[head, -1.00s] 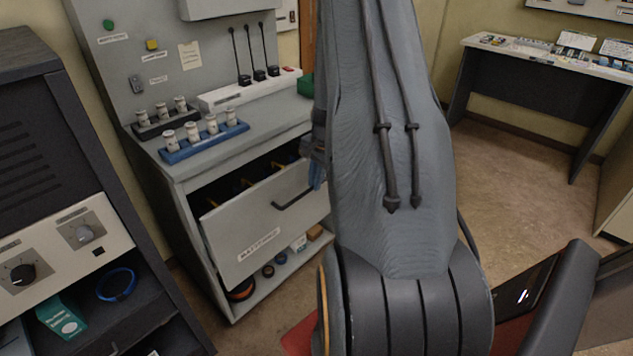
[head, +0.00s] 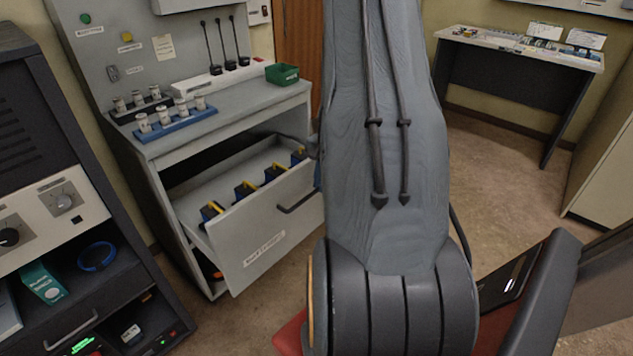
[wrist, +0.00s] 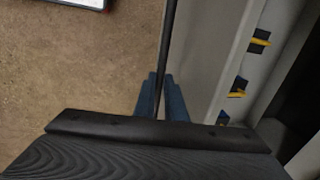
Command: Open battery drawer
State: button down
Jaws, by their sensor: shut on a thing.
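The battery drawer (head: 262,225) is a grey drawer in the cabinet under the worktop, with a label on its front. It is pulled well out, and several black-and-yellow batteries (head: 246,190) show inside; batteries also show in the wrist view (wrist: 238,86). Its black bar handle (head: 297,203) shows partly in the head view; my arm hides its right end. In the wrist view the handle (wrist: 169,45) runs between the blue fingers of my gripper (wrist: 161,92), which are shut on it. In the head view my gripper is mostly hidden behind my arm.
A worktop (head: 245,105) above the drawer carries a blue rack of jars (head: 176,124), a radio charger (head: 225,72) and a green box (head: 282,74). A dark rack (head: 50,140) stands at left. A desk (head: 520,47) stands back right; floor between is clear.

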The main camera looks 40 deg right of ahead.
aim_at(294, 170)
jog(key=shift+s, duration=0.1)
jog(key=c, duration=1.8)
grip_release()
jog(key=shift+r, duration=0.15)
jog(key=shift+s+r+b, duration=0.15)
jog(key=shift+s+r, duration=0.1)
jog(key=shift+r, duration=1)
jog(key=shift+s+r+b, duration=0.15)
jog(key=shift+s+r, duration=0.1)
jog(key=shift+r, duration=0.95)
jog(key=shift+s+r+b, duration=0.15)
jog(key=shift+s+r, duration=0.1)
jog(key=shift+r, duration=1)
jog(key=w+a+r+n, duration=0.2)
jog(key=a+r+n, duration=0.15)
jog(key=a, duration=0.65)
jog(key=s+a+r+n, duration=0.1)
jog(key=s+a+n, duration=0.2)
jog(key=a, duration=0.5)
jog(key=s+a+r+n+g, duration=0.1)
jog(key=s+a+n, duration=0.3)
jog(key=a, duration=0.5)
jog(key=s+a+r+n, duration=0.2)
jog(key=s+a+n, duration=0.2)
jog(key=a, duration=0.5)
jog(key=shift+s+n+g, duration=0.2)
jog(key=shift+n+g, duration=0.1)
jog(key=shift+n, duration=1.05)
